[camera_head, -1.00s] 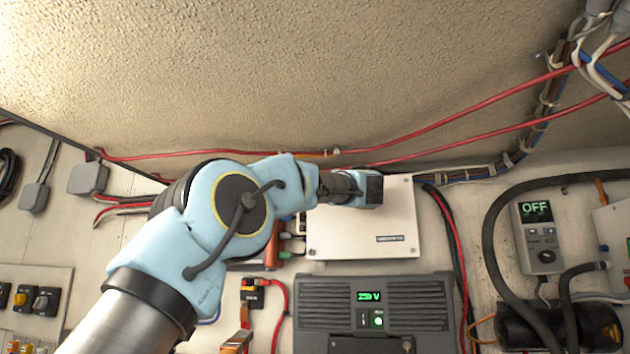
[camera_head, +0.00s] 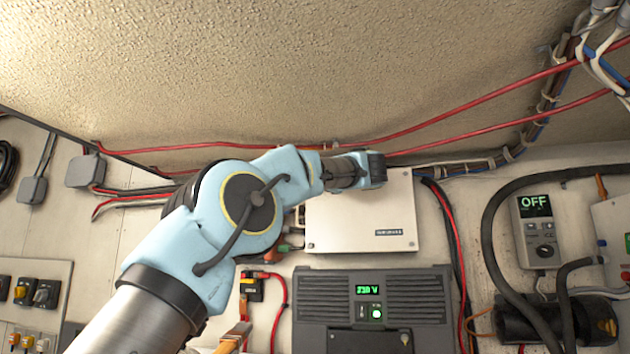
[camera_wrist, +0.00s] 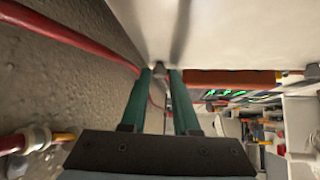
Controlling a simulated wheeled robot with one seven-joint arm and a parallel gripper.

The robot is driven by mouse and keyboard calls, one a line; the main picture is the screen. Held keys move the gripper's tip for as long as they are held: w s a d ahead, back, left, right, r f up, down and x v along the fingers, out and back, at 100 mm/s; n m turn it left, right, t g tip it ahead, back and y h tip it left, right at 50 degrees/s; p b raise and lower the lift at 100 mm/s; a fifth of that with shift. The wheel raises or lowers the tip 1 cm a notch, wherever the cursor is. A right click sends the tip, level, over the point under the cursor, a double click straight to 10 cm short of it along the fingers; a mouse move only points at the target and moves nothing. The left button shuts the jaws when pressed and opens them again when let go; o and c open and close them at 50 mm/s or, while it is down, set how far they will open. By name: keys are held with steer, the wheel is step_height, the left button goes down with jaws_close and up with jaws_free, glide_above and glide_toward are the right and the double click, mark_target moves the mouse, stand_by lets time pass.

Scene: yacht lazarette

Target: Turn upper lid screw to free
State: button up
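The white box with its lid (camera_head: 350,222) is on the back panel in the head view, right of my arm. My wrist and gripper lie along its upper edge and hide part of it; the fingers cannot be made out there. In the wrist view, the two teal fingers of my gripper (camera_wrist: 161,72) point at the white lid face (camera_wrist: 235,30). A small grey screw head (camera_wrist: 158,70) shows between the fingertips. The fingers stand apart on either side of it; contact is not clear. The screw is hidden in the head view.
A grey unit (camera_head: 425,300) reading 230 V sits below the box. A grey display (camera_head: 537,232) reading OFF is farther right.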

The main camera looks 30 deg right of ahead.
steer(key=o, duration=0.3)
steer(key=shift+s+d+f+b, duration=0.1)
steer(key=shift+s+f+b, duration=0.2)
steer(key=shift+s+b, duration=1.05)
steer(key=shift+s+f+b, duration=0.35)
steer(key=shift+s+b, duration=0.05)
steer(key=shift+s, duration=1.8)
steer(key=shift+s+d+f+b, duration=0.1)
steer(key=shift+s+f+b, duration=0.2)
steer(key=shift+s+b, duration=1.05)
steer(key=shift+s+p, duration=0.45)
steer(key=shift+p, duration=0.05)
